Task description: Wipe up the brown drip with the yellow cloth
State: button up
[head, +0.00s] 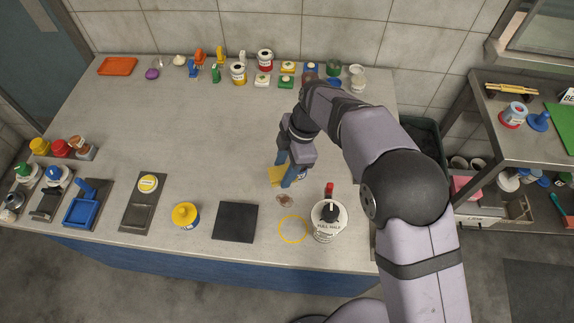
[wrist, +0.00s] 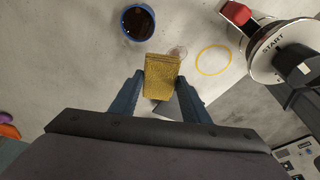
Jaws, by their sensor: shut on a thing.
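My gripper (head: 287,176) has blue fingers and is shut on the yellow cloth (head: 275,175). In the wrist view the cloth (wrist: 161,76) sits between the fingertips (wrist: 160,92). The brown drip (head: 286,200) is a small brownish patch on the grey counter, just nearer the front edge than the cloth in the head view. In the wrist view, a faint brownish mark (wrist: 179,50) shows beside the cloth's far edge, partly hidden by it. I cannot tell whether the cloth touches the counter.
A blue-rimmed cup of dark liquid (wrist: 137,22) stands near the cloth.

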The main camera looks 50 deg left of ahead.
jog(key=n+h, duration=0.1)
jog(key=n, duration=0.3)
jog(key=shift+n, duration=0.4)
jog(key=shift+d, duration=0.1)
jog(key=shift+f+b, duration=2.35)
jog(key=shift+f, duration=1.7)
jog(key=shift+s+d+r, duration=0.15)
jog(key=shift+s+d, duration=0.05)
jog(key=shift+s, duration=0.05)
jog(key=shift+c, duration=0.4)
jog(key=shift+s+d, duration=0.25)
jog(key=shift+s+d+p, duration=0.6)
jog(key=shift+s+d, duration=1.35)
jog(key=shift+w+a+f+b, duration=0.2)
jog(key=shift+w+a+b, duration=0.2)
jog(key=shift+w+a, duration=1.95)
jog(key=shift+w+a+r, duration=0.1)
jog(key=shift+a+r, duration=0.05)
jog(key=shift+r, duration=0.2)
jog(key=shift+r+p, duration=2.2)
jog(key=shift+r, duration=1.6)
